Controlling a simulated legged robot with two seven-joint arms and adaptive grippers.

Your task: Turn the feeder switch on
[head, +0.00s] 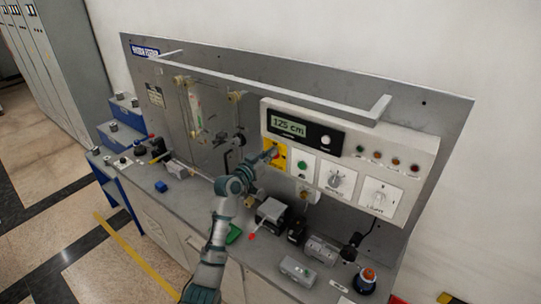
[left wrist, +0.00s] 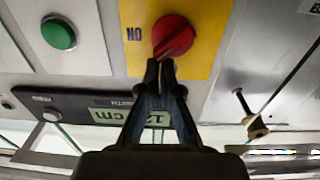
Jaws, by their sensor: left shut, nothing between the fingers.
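A red rotary switch (left wrist: 172,36) sits on a yellow plate (left wrist: 205,50) on the front of the control panel. The letters ON stand upside down beside the knob in the left wrist view. The yellow plate (head: 283,160) also shows in the head view, partly covered by my gripper. My left gripper (left wrist: 160,66) is shut and empty. Its fingertips are right at the lower edge of the red knob in the left wrist view; I cannot tell whether they touch it. In the head view the left gripper (head: 268,154) reaches up to the yellow plate. My right gripper is out of view.
A green button (head: 302,165) and a dial (head: 338,180) are right of the yellow plate. A display (head: 290,126) reading 125 cm is above it. A grey rail (head: 270,82) juts out higher up. Several small devices crowd the bench below.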

